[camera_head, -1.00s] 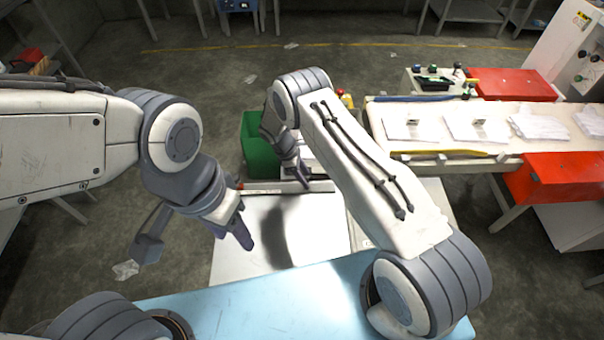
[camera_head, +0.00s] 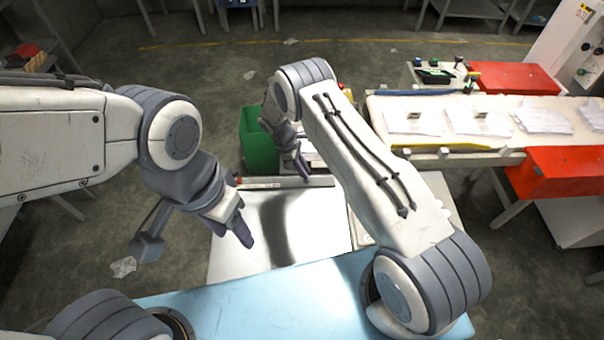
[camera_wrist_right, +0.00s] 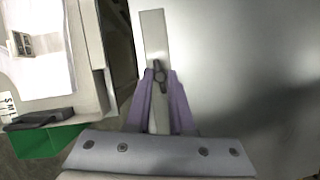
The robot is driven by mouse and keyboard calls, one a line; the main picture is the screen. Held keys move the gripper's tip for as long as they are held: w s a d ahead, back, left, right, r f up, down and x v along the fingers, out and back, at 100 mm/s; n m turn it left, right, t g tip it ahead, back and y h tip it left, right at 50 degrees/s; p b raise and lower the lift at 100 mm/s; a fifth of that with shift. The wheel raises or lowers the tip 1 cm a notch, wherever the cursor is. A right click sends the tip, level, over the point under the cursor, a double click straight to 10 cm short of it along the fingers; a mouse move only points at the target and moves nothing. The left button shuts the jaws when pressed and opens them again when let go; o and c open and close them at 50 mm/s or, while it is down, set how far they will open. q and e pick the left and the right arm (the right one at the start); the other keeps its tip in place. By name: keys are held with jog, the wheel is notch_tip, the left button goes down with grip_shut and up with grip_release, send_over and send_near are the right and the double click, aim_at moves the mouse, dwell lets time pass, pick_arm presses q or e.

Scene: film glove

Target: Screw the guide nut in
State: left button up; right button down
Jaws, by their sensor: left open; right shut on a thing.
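The guide nut (camera_wrist_right: 160,74) is a small dark winged knob on a flat, pale metal guide bar (camera_wrist_right: 153,35) in the right wrist view. My right gripper (camera_wrist_right: 160,82) has its purple fingers closed on either side of the nut. In the head view my right gripper (camera_head: 302,174) is over the bar at the far edge of the pale metal table (camera_head: 310,225). The nut is too small to make out there. How deep its thread sits cannot be told. My left gripper (camera_head: 242,230) is open and empty above the table's left part.
A green bin (camera_head: 258,150) stands beyond the table's far left edge. A light-blue surface (camera_head: 260,305) lies in front. A bench with white film packs (camera_head: 412,120) and red boxes (camera_head: 555,172) stands to the right. The metal table's middle is clear.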

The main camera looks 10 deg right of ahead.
jog(key=shift+w+f+m+b, duration=0.25)
jog(key=shift+m+b, duration=0.45)
jog(key=shift+b, duration=0.35)
jog(key=shift+r+b, duration=0.1)
jog(key=shift+b, duration=0.2)
jog(key=shift+r+m+y, duration=0.2)
jog(key=shift+m+y, duration=0.1)
jog(key=shift+m, duration=0.1)
pick_arm(q)
notch_tip(320, 180, down, 4)
pick_arm(e)
jog(key=c, duration=0.8)
grip_release()
